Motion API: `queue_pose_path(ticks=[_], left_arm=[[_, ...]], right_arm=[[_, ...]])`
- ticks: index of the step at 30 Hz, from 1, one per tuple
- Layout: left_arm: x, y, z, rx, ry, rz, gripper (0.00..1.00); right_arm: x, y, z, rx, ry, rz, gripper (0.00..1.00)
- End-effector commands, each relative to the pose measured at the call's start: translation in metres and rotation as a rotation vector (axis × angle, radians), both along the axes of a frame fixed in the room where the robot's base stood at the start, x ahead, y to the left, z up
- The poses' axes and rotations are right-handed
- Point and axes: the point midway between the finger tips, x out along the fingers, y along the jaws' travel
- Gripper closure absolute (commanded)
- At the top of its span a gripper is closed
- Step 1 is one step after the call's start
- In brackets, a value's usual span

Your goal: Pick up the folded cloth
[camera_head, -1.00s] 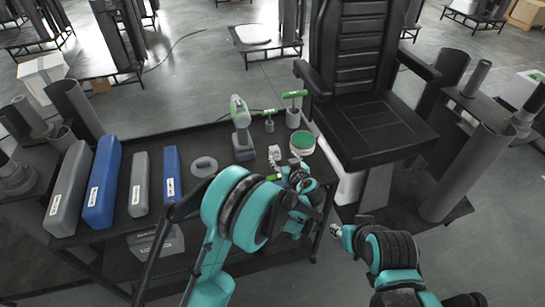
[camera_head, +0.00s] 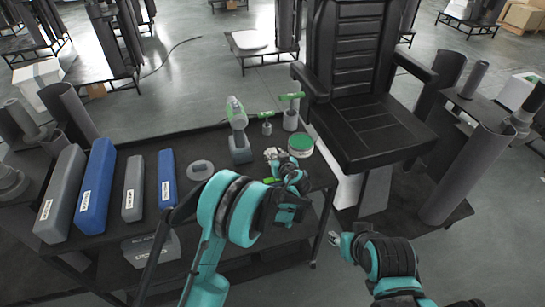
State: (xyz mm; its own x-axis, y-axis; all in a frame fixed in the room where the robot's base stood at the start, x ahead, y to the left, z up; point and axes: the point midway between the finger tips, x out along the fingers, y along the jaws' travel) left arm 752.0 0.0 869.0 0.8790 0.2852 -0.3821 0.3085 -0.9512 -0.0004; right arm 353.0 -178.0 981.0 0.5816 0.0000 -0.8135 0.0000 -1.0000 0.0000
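No folded cloth can be clearly made out. A small whitish patch (camera_head: 272,154) shows on the dark bench at the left gripper's tip; I cannot tell whether it is cloth or part of the gripper. My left gripper (camera_head: 274,158) points away over the bench's right part, left of a round tin with a green lid (camera_head: 300,142). Its fingers are small and partly covered by its wrist, so open or shut is unclear. My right gripper (camera_head: 336,240) is low, right of the bench and off its top. Its finger state is too small to tell.
On the bench (camera_head: 135,236), grey and blue cases (camera_head: 95,187) lie at the left. A grey ring (camera_head: 200,170), a green-grey drill (camera_head: 238,130) and a green-topped tool (camera_head: 290,110) stand further right. A black chair (camera_head: 375,125) stands close beyond the bench's right end.

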Motion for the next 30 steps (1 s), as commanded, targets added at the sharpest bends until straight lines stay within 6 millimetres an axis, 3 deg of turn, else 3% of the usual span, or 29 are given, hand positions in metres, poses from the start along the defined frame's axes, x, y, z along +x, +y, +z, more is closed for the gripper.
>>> queue_pose_path(ticks=[13,17,21,30], left_arm=[[0.0,0.0,0.005,-0.001,0.001,0.0,0.91],[-0.001,0.0,0.018,0.0,0.001,0.0,0.91],[0.0,0.0,0.044,0.0,0.001,0.0,0.91],[-0.044,-0.056,0.085,-0.001,0.001,-0.004,0.91]], right_arm=[[0.0,0.0,0.002,0.0,0.0,0.0,0.6],[0.0,0.0,0.009,0.0,0.0,0.0,0.6],[0.0,0.0,0.021,0.0,0.0,0.0,0.6],[0.0,0.0,0.043,0.0,0.0,0.0,0.6]])
